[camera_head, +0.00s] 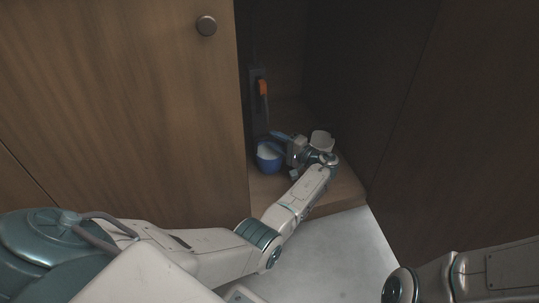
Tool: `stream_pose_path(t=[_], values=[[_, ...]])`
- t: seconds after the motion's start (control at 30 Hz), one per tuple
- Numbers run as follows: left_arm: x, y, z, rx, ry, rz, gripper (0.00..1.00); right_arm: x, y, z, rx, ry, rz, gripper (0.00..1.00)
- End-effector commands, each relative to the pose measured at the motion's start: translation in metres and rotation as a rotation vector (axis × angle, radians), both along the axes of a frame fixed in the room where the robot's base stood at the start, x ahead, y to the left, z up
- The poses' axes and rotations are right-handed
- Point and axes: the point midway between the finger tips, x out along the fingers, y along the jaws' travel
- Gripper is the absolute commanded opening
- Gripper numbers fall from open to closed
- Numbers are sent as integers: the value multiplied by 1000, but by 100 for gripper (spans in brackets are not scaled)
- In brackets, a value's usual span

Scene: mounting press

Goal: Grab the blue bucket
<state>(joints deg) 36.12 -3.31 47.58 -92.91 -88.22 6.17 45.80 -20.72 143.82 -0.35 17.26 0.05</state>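The blue bucket (268,163) is small and round, with a pale inside. It stands on the floor of the open cabinet, near the left side of the opening. My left arm reaches into the cabinet, and my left gripper (279,141) is at the right upper side of the bucket, close to its rim. The fingers are small and dark here, so I cannot tell whether they touch the rim or how far apart they are. My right gripper is out of view; only part of my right arm shows at the lower right.
An upright dark object with an orange part (262,87) is behind the bucket. A wooden door with a round knob (206,26) is at the left. The pale floor (350,250) in front is clear.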

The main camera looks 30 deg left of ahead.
Motion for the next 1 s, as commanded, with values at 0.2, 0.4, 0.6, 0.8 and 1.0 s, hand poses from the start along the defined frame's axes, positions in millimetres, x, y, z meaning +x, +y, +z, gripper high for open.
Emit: stream_pose_path(t=[0.2,0.4,0.6,0.8,1.0], values=[[2,29,-1,2,-3,1,40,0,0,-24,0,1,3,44],[5,49,2,0,-2,-1,40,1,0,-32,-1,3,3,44],[5,50,4,-1,-1,-1,40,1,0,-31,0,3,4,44],[5,50,4,-1,-1,-1,10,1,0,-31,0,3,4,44],[5,50,4,-1,-1,-1,0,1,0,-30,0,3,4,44]])
